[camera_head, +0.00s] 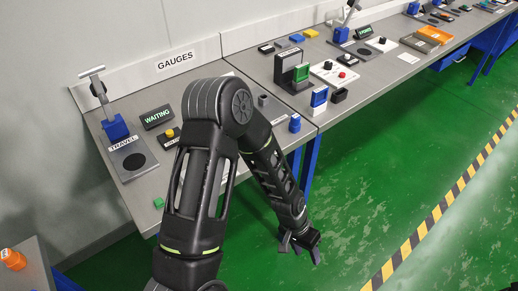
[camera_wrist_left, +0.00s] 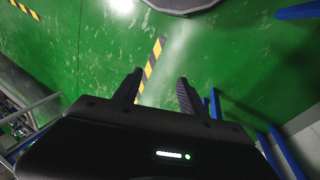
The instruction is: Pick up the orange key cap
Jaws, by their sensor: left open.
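An orange piece (camera_head: 13,259) with a pale mark stands on a small grey surface at the lower left of the head view. It looks like the orange key cap, but it is too small to be sure. My left gripper (camera_head: 300,251) hangs over the green floor in front of the bench, far to the right of the orange piece. In the left wrist view its two fingers (camera_wrist_left: 158,92) are apart with only floor between them. My right gripper is not in view.
An orange tray (camera_head: 433,35) lies farther along. The floor around my left gripper is open.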

